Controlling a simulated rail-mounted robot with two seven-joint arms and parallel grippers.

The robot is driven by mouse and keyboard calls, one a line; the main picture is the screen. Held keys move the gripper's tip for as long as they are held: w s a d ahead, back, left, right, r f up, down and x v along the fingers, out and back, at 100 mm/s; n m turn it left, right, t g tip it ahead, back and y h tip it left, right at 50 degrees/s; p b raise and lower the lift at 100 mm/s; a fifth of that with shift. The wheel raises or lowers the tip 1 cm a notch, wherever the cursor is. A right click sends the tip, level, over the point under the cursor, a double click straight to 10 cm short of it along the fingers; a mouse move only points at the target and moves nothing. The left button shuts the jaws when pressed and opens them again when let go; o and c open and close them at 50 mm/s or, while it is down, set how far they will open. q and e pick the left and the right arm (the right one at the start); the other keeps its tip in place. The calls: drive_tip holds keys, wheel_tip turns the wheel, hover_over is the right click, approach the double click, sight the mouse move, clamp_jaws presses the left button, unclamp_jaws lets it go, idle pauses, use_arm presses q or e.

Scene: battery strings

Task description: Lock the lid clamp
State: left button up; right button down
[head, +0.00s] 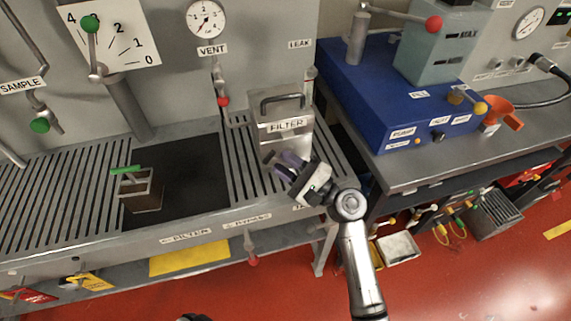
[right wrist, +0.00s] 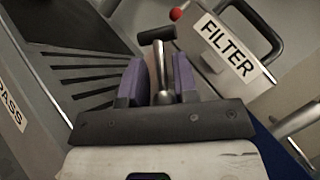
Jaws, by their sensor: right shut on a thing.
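The grey metal filter housing (head: 283,112) stands at the back of the bench, with a black-grey handle on its lid and a FILTER label on its front. The label also shows in the right wrist view (right wrist: 230,50). My right gripper (head: 285,166) is in front of the housing, low on its front side. In the right wrist view its purple finger pads (right wrist: 158,82) are shut on a metal clamp lever (right wrist: 161,58) with a dark T-shaped end. The lever's base is hidden behind the gripper.
A square metal holder (head: 140,190) with a green-handled piece stands on the dark mat (head: 195,180) to the left. Slatted grating (head: 50,200) flanks it. A blue unit (head: 400,95) with an orange funnel (head: 505,115) is at right. A red-tipped valve (head: 223,100) hangs behind the housing's left side.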

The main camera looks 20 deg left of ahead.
use_arm(q)
drive_tip(key=shift+d, duration=0.1)
use_arm(e)
drive_tip(key=shift+r, duration=0.25)
drive_tip(key=c, duration=1.2)
unclamp_jaws()
drive_tip(key=shift+f, duration=0.1)
drive_tip(key=shift+d, duration=0.15)
drive_tip(key=shift+d+f, duration=0.15)
drive_tip(key=shift+d, duration=0.05)
use_arm(q)
wheel_tip(320, 180, up, 2)
drive_tip(key=shift+p, duration=1)
use_arm(e)
drive_tip(key=v, duration=1.3)
drive_tip(key=shift+s+d, duration=0.1)
